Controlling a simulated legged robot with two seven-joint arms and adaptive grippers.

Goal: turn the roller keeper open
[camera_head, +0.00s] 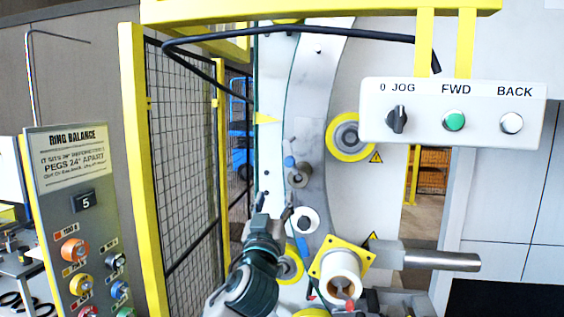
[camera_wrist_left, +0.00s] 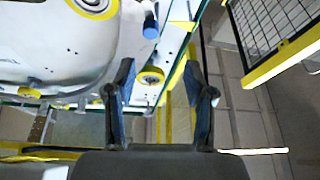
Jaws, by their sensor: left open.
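Small blue-ended parts sit beside the rollers on the pale machine face in the head view. One blue tip (camera_head: 289,161) is at the upper left of a grey-brown roller (camera_head: 299,174). Another blue piece (camera_head: 302,246) is below a white-faced roller (camera_head: 304,220). I cannot tell for certain which is the roller keeper. My left gripper (camera_head: 274,205) is open and empty, its fingers pointing up just left of the white-faced roller. In the left wrist view its fingers (camera_wrist_left: 162,95) are spread, with a blue knob (camera_wrist_left: 150,27) and a yellow-rimmed roller (camera_wrist_left: 151,77) beyond them.
A control box (camera_head: 453,112) with a knob and buttons hangs at upper right. A black cable (camera_head: 300,31) arches above. A yellow-framed mesh fence (camera_head: 185,150) stands left of my arm. A yellow flange (camera_head: 367,257) with a white roll and a metal shaft (camera_head: 440,260) are at right.

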